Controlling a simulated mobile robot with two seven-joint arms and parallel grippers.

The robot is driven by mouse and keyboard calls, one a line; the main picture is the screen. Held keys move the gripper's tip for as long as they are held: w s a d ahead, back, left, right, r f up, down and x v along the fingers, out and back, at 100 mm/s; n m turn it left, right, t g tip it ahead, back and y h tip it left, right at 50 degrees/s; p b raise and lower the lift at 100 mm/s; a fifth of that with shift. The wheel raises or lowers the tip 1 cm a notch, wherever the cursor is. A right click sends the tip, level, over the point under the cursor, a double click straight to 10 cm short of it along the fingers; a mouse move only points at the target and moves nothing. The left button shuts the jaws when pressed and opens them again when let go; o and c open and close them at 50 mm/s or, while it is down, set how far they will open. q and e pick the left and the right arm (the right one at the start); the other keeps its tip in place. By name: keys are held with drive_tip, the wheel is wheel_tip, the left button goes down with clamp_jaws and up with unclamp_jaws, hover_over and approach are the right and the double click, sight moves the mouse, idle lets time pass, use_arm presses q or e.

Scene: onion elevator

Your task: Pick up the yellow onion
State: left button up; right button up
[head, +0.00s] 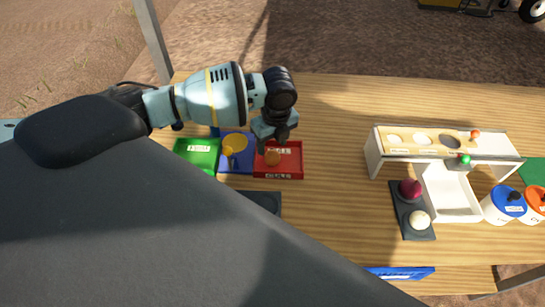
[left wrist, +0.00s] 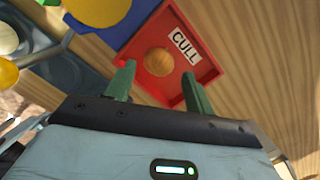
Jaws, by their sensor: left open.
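A round yellow-brown onion (head: 272,157) sits in the red tray (head: 291,171). The left wrist view also shows this onion (left wrist: 158,61) inside the red tray (left wrist: 209,73), which is labelled CULL. My left gripper (head: 272,145) is over the tray, close above the onion. In the left wrist view its two green fingers (left wrist: 158,80) are apart, with the onion showing between and beyond them. Nothing is held. I cannot tell the exact height gap. My right gripper is not in view.
The wooden table (head: 335,200) is clear between.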

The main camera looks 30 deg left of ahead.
sight(272, 153)
use_arm(q)
wheel_tip(272, 153, down, 5)
idle(0.3)
drive_tip(key=shift+c, duration=0.2)
drive_tip(key=c, duration=0.7)
